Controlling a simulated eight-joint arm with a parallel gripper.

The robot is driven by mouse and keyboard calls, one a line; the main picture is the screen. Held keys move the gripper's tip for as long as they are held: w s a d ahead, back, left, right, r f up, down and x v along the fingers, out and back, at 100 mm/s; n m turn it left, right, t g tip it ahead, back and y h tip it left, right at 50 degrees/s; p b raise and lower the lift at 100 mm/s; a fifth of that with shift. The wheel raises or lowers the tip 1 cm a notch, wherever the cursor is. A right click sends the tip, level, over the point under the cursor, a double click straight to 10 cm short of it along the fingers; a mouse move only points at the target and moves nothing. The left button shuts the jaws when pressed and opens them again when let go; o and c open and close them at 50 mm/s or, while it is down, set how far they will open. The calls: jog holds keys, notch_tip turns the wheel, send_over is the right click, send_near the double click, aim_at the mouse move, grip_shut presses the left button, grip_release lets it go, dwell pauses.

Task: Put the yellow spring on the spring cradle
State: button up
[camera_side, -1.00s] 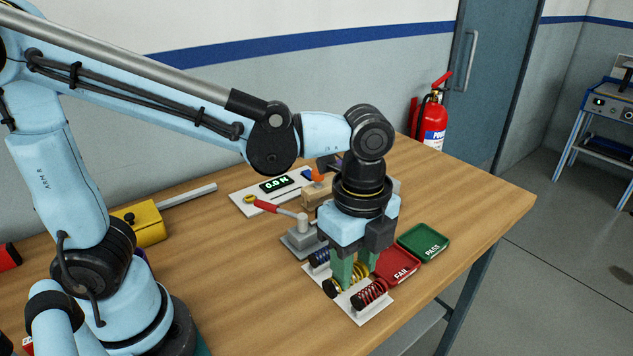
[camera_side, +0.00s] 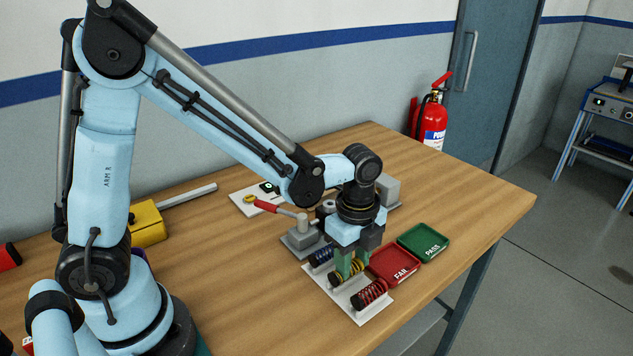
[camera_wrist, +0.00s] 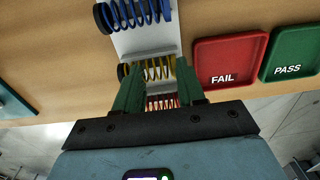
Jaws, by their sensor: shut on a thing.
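The yellow spring (camera_side: 347,274) lies on its side on a white card, between a blue spring (camera_side: 321,256) and a red spring (camera_side: 370,293). My gripper (camera_side: 349,264) has its green fingers shut on the yellow spring. In the wrist view, the fingers (camera_wrist: 157,82) are on either side of the yellow spring (camera_wrist: 155,71), whose dark end shows at the left. The spring still appears to be down at the card. I cannot clearly identify the spring cradle; a grey fixture with a red lever (camera_side: 303,240) stands just behind the springs, and my arm hides part of that area.
A red FAIL tray (camera_side: 396,266) is close to the right of my gripper, with a green PASS tray (camera_side: 423,242) beyond it. A grey block (camera_side: 387,190) stands behind my wrist. A yellow object (camera_side: 148,224) is at the left. The table's right-rear part is clear.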

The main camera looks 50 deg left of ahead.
jog(key=shift+f, duration=0.25)
jog(key=o, duration=1.1)
jog(key=shift+r, duration=0.1)
notch_tip(320, 180, up, 12)
jog(key=s+a+n+t, duration=0.2)
jog(key=n, duration=0.3)
jog(key=s+a+n+t, duration=0.2)
jog(key=a+n, duration=0.1)
jog(key=n, duration=0.3)
jog(key=s+a+n+t, duration=0.2)
jog(key=a+n, duration=0.1)
jog(key=n, duration=0.3)
jog(key=shift+a+f+t, duration=0.2)
jog(key=shift+f+t, duration=0.1)
jog(key=shift+t, duration=0.1)
jog(key=shift+s+a+n, duration=0.15)
jog(key=shift+n, duration=0.35)
jog(key=shift+c, duration=0.4)
